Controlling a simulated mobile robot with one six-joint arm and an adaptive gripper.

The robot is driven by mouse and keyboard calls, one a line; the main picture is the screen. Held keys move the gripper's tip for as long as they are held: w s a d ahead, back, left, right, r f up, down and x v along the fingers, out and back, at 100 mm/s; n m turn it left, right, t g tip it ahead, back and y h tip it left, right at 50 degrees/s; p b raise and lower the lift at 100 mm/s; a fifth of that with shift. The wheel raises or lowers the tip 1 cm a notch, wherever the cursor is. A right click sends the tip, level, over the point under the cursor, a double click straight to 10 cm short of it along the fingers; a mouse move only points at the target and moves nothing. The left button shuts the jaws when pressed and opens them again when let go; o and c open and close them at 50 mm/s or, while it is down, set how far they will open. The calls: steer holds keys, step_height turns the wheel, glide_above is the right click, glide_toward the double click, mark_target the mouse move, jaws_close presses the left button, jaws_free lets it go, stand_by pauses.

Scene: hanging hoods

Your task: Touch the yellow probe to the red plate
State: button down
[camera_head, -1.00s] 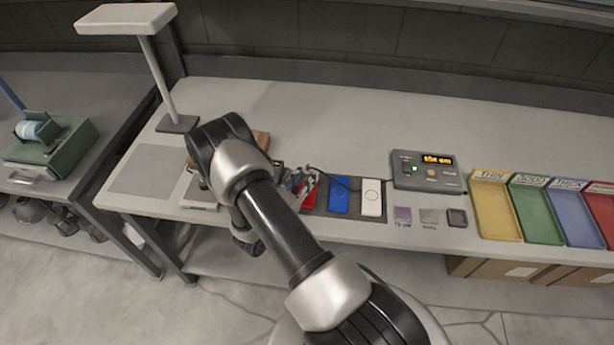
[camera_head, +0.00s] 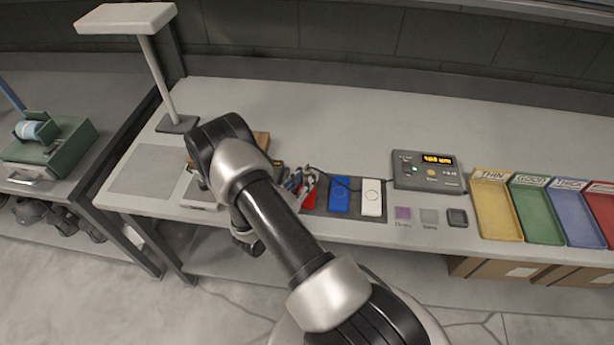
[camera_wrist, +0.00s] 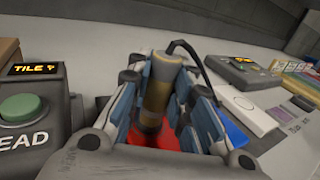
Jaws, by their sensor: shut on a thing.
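The yellow probe (camera_wrist: 161,85) stands roughly upright between the fingers of my gripper (camera_wrist: 160,120) in the wrist view, and a dark cable leaves its top. My gripper is shut on it. The red plate (camera_wrist: 187,141) shows directly below and around the probe's lower end; I cannot tell whether the tip touches it. In the head view, my gripper (camera_head: 300,183) is over the red plate (camera_head: 308,195), which is partly hidden by the fingers and arm. The probe itself is hard to make out there.
A blue plate (camera_head: 339,195) and a white plate (camera_head: 372,197) lie to the right of the red one. The gauge box (camera_head: 428,171) with a lit display stands beyond them. A box with a green button (camera_wrist: 22,108) is close on the left. Coloured trays (camera_head: 495,209) stand at the right.

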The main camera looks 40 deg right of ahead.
steer(key=shift+f, duration=0.1)
steer(key=shift+r+p, duration=2.4)
steer(key=shift+r, duration=1.15)
